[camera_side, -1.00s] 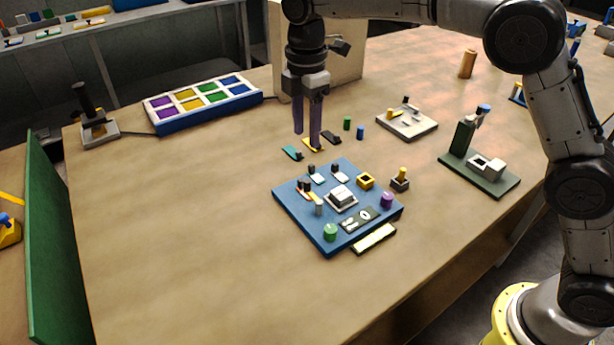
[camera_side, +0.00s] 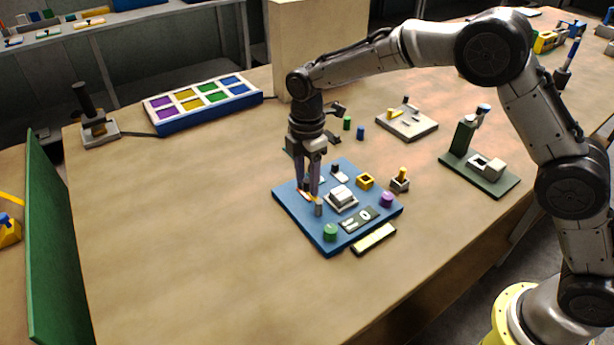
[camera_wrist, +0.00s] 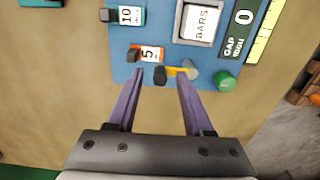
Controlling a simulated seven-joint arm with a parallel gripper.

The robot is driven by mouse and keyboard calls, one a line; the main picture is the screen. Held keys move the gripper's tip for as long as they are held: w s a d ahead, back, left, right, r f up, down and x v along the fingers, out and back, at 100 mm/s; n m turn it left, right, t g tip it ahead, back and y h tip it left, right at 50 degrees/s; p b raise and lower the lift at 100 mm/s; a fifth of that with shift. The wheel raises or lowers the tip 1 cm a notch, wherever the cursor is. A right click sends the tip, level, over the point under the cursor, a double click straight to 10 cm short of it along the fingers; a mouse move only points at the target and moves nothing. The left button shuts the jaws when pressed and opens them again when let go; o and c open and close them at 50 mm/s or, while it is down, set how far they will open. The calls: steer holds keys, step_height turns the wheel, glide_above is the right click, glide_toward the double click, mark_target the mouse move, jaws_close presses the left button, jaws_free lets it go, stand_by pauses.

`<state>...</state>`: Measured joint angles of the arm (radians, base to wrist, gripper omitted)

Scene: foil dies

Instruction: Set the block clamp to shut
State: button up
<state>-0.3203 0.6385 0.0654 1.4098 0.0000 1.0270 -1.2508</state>
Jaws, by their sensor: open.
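The blue board (camera_side: 309,226) lies on the table, with several small parts on it. In the wrist view, a yellow lever (camera_wrist: 176,71) with a black knob (camera_wrist: 160,75) reaches to a grey post (camera_wrist: 192,69); it looks like the clamp, though I cannot be sure. The grey post also shows in the side view (camera_side: 319,208). My gripper (camera_side: 309,195) points down over the board's left part. In the wrist view my open gripper (camera_wrist: 161,79) has its fingers on either side of the black knob, with gaps. In the side view the fingers partly hide the lever.
Near the lever are a "5" plate (camera_wrist: 150,53), a "10" plate (camera_wrist: 128,15), a "BARS" block (camera_wrist: 200,22) and a green knob (camera_wrist: 224,81). A dark green press (camera_side: 480,170) and a pale fixture (camera_side: 407,122) stand to the right.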

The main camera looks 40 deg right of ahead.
jaws_close()
steer(key=shift+d+m, duration=0.1)
steer(key=shift+m, duration=0.2)
steer(key=m, duration=0.1)
steer(key=d+m, duration=0.1)
steer(key=m, duration=0.1)
steer(key=shift+s+d, duration=0.15)
steer(key=m, duration=0.1)
steer(key=d+m, duration=0.1)
steer(key=m, duration=0.1)
steer(key=s+m, duration=0.1)
steer(key=m, duration=0.1)
steer(key=shift+d, duration=0.3)
steer(key=m, duration=0.2)
steer(key=s+d+m, duration=0.1)
steer(key=m, duration=0.1)
steer(key=shift+s, duration=0.15)
steer(key=shift+s+d+r+m, duration=0.1)
steer(key=shift+s+m, duration=0.2)
steer(key=shift+m, duration=0.6)
steer(key=shift+s+f+m, duration=0.1)
steer(key=shift+s+m, duration=0.2)
steer(key=shift+m, duration=0.6)
steer(key=shift+s+d+r+m, duration=0.1)
steer(key=shift+s+m, duration=0.2)
steer(key=shift+m, duration=0.6)
